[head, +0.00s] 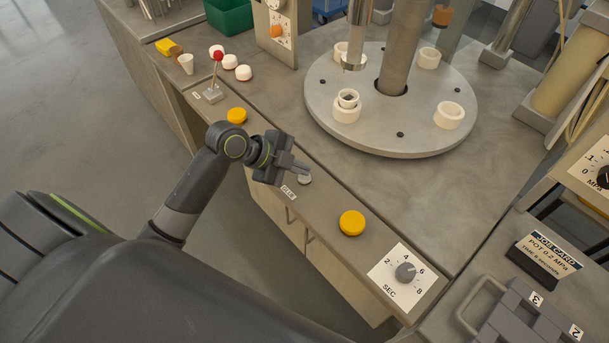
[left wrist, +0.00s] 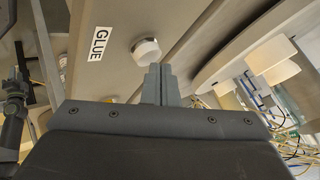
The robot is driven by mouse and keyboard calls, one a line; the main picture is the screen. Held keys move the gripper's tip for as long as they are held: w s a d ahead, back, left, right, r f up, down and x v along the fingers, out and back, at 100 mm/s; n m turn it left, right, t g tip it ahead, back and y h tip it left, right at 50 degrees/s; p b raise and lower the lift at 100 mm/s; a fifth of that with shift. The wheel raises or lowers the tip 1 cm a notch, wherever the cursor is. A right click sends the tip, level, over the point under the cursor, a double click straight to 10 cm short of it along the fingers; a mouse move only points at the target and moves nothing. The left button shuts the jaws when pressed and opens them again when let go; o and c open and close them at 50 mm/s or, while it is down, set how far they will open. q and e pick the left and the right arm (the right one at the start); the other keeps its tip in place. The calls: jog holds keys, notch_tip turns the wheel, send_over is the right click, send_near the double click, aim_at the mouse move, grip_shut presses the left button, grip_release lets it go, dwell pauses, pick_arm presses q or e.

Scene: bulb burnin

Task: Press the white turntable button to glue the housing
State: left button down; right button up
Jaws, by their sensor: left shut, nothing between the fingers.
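The white button (head: 305,179) sits on the bench's front strip beside a GLUE label (head: 289,193). In the left wrist view the white button (left wrist: 146,51) is just beyond my fingertips, with the GLUE label (left wrist: 99,43) to its left. My left gripper (head: 300,168) is shut and empty, its tips close to the button; I cannot tell whether they touch it. The round grey turntable (head: 390,135) carries several white cups. One cup, the housing (head: 347,101), has a smaller part in it and stands near the vertical nozzle (head: 354,50). My right gripper is not in view.
Yellow buttons (head: 351,223) and (head: 237,116) flank the white one along the strip. A red-knobbed lever (head: 217,70) stands at the left, and a SEC dial (head: 404,271) at the front right. A job card (head: 546,259) stands at the right.

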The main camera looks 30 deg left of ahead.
aim_at(299, 177)
pick_arm(q)
jog(key=shift+f+b, duration=0.45)
jog(key=shift+f, duration=0.1)
dwell(0.5)
jog(key=shift+r, duration=0.15)
jog(key=shift+r+p, duration=0.8)
jog(key=shift+r, duration=0.05)
jog(key=shift+r, duration=0.1)
notch_tip(299, 177, up, 5)
jog(key=p, duration=0.4)
jog(key=shift+f, duration=0.2)
dwell(0.6)
